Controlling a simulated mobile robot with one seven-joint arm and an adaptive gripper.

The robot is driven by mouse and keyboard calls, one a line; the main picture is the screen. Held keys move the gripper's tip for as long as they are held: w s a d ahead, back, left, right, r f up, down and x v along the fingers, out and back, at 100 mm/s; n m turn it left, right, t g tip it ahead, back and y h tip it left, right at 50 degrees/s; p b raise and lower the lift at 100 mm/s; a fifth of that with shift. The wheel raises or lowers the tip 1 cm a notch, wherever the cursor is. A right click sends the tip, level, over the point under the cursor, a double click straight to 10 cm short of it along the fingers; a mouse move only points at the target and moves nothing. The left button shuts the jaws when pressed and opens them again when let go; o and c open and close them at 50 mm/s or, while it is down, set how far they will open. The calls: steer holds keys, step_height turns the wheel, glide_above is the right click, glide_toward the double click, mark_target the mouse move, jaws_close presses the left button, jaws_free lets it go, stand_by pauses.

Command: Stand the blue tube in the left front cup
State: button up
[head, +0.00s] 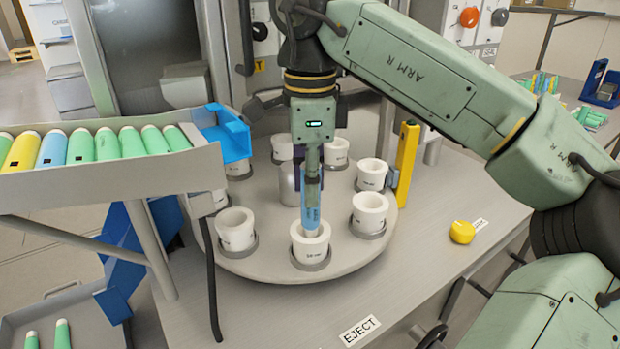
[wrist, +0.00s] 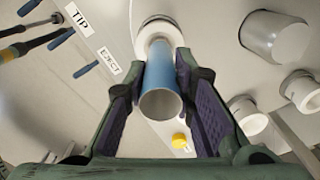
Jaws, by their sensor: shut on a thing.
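The blue tube (head: 311,217) is upright in my gripper (head: 311,180), at the front of the round turntable. Its lower end is at the mouth of the front-most white cup (head: 311,251) and looks to be inside the rim; how deep it sits is hidden. In the wrist view the tube (wrist: 162,90) shows its open upper end, between the purple pads of my gripper (wrist: 162,72). The cup (wrist: 153,25) rings its far end there. Another white cup (head: 236,229) stands to the left of it and looks empty.
More cups stand around the turntable (head: 270,262), including one at right (head: 369,212). A sloped rack (head: 110,180) of green, yellow and blue tubes is at left. A yellow post (head: 406,165) and yellow button (head: 462,232) are at right. The table front is clear.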

steer(key=shift+s+d+f+b, duration=0.15)
steer(key=shift+f+b, duration=0.4)
steer(key=shift+f, duration=0.6)
steer(key=o, duration=0.8)
steer(key=shift+o, duration=0.2)
steer(key=shift+d+r, duration=0.1)
steer(key=shift+r, duration=3.9)
